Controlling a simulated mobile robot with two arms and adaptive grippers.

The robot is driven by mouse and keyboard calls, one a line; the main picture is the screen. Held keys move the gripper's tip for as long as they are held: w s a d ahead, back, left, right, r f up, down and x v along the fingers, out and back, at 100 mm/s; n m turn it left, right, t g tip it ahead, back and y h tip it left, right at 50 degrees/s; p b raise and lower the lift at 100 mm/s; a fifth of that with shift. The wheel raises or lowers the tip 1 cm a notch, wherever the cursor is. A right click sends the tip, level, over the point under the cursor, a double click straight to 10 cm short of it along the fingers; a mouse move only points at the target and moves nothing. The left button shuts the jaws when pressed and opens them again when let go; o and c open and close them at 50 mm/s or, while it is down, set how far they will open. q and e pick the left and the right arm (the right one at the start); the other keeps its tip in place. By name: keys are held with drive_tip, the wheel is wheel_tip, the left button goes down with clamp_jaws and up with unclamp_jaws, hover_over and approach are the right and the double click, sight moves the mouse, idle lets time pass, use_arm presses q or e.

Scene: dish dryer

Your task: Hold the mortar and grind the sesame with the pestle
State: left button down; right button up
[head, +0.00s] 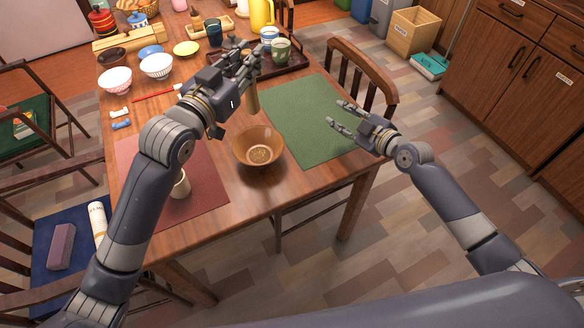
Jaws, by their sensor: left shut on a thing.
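The mortar (244,151), a brown bowl with tan sesame (260,155) at its bottom, stands upright on the bare wood between two placemats. My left gripper (249,66) is shut on the pestle (252,98), a light wooden stick that hangs down from the fingers, behind and above the mortar. The pestle's upper part is hidden by the gripper. My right gripper (343,116) is open and empty over the right edge of the green placemat, to the right of the mortar and apart from it.
A green placemat (300,125) and a red placemat (205,205) lie on the table. A beige cup (181,184) stands on the red one. Bowls (115,80) and a dark tray (293,66) with cups are further back. A chair (362,75) stands at the right edge.

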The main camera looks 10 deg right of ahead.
sight(254, 165)
drive_tip(key=s+a+n+g+y, duration=0.1)
drive_tip(key=s+a+y, duration=0.1)
drive_tip(key=s+a, duration=0.2)
drive_tip(key=s+a+n+g+y, duration=0.2)
drive_tip(key=s+a, duration=0.3)
drive_tip(key=a, duration=0.1)
drive_tip(key=s+a+n+g+y, duration=0.1)
drive_tip(key=s+a+g, duration=0.1)
drive_tip(key=s+a, duration=0.3)
drive_tip(key=shift+s+a+f+n+y, duration=0.2)
drive_tip(key=shift+a+n+y, duration=0.2)
drive_tip(key=shift+a, duration=0.2)
drive_tip(key=x, duration=1.2)
drive_tip(key=shift+s+d+f, duration=0.1)
drive_tip(key=shift+s+f, duration=0.05)
drive_tip(key=shift+f, duration=0.05)
drive_tip(key=shift+c, duration=0.6)
clamp_jaws()
